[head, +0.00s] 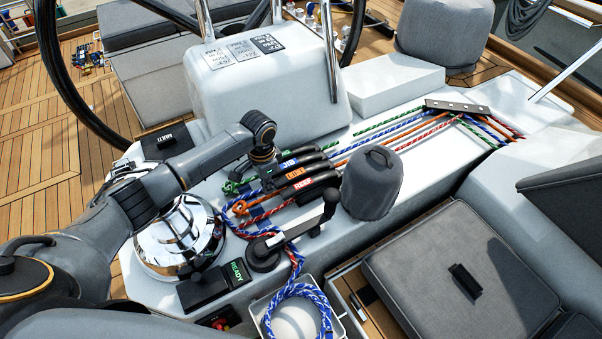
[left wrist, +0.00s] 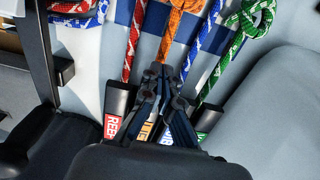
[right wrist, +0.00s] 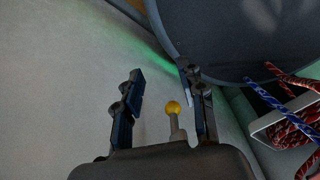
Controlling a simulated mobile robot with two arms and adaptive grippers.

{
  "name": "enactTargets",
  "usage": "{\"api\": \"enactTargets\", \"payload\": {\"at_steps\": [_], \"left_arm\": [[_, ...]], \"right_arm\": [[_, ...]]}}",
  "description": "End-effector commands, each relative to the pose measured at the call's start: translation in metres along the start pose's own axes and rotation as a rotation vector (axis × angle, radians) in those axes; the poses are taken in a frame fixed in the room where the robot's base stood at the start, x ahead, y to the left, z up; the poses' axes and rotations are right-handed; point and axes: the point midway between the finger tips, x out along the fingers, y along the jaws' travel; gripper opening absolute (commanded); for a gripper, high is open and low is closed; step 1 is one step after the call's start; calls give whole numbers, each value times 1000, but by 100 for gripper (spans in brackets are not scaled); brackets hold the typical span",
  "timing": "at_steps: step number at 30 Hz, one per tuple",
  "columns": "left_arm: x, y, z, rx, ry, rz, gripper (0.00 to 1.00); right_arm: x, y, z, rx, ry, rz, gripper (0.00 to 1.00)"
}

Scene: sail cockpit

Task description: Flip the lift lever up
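The lift lever (head: 297,174) has an orange label and sits in a row of black clutch levers, between the blue-labelled jib lever (head: 291,161) and the red-labelled reef lever (head: 304,184). Its handle appears to lie low, level with the others. My left gripper (head: 268,180) is over the rope-side ends of the levers. In the left wrist view its fingers (left wrist: 158,80) are close together and shut, in front of the lift label (left wrist: 146,130) and over the orange rope. They partly hide the lift and jib levers; contact is unclear. My right gripper (right wrist: 163,95) is open, with nothing gripped.
A chrome winch (head: 180,240) stands beside my left arm. A winch handle (head: 285,240) lies close in front of the levers. A grey covered winch (head: 372,183) stands to their right. A yellow knob (right wrist: 173,107) shows between my right fingers. A rope bin (head: 298,310) sits at the front.

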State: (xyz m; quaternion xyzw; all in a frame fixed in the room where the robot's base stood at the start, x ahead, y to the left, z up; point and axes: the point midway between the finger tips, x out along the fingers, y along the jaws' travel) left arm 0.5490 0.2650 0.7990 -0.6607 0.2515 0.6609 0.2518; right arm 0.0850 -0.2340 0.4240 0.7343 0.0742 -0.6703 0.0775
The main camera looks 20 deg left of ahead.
Motion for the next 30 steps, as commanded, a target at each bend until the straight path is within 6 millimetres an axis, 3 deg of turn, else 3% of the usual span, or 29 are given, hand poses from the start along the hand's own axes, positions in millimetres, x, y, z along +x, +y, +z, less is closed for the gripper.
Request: {"api": "enactTargets", "payload": {"at_steps": [30], "left_arm": [[0,0,-14,1,1,1,0]], "right_arm": [[4,2,0,0,1,3,40]]}}
